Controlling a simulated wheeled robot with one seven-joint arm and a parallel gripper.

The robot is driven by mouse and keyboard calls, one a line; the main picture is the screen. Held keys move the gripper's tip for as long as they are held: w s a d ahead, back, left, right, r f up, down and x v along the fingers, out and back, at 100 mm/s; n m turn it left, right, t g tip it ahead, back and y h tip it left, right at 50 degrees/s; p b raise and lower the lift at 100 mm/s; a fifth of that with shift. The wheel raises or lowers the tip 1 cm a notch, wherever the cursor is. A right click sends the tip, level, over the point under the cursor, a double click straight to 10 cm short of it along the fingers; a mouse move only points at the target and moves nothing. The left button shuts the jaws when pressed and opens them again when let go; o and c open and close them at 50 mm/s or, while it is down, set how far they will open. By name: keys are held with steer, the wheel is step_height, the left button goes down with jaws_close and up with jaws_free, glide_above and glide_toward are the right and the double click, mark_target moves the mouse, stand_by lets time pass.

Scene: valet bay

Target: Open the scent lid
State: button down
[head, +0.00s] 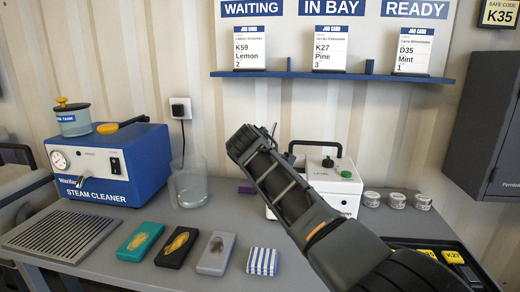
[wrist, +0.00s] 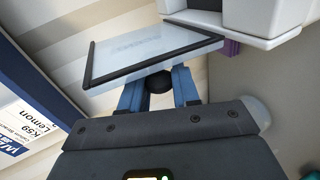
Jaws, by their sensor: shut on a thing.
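The scent lid (wrist: 150,52) is a pale translucent panel with a dark edge in the wrist view. It juts out beside the white housing (wrist: 235,35). My gripper (wrist: 158,92) has its blue fingers closed around the lid's round black knob (wrist: 157,80). In the head view the white machine (head: 338,198) stands on the bench, with a black handle and a green cap on top. My arm crosses in front of its left part and hides the lid and fingertips there. I cannot tell the lid's exact angle.
Several small tins, such as this one (head: 396,200), stand right of the machine. A clear jug (head: 188,188) and a blue steam cleaner (head: 110,165) are to the left. Cloths and pads (head: 216,253) line the front. A shelf with job cards (head: 330,76) hangs above.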

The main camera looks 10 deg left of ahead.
steer(key=c, duration=0.9)
jaws_free()
steer(key=shift+v, duration=3.9)
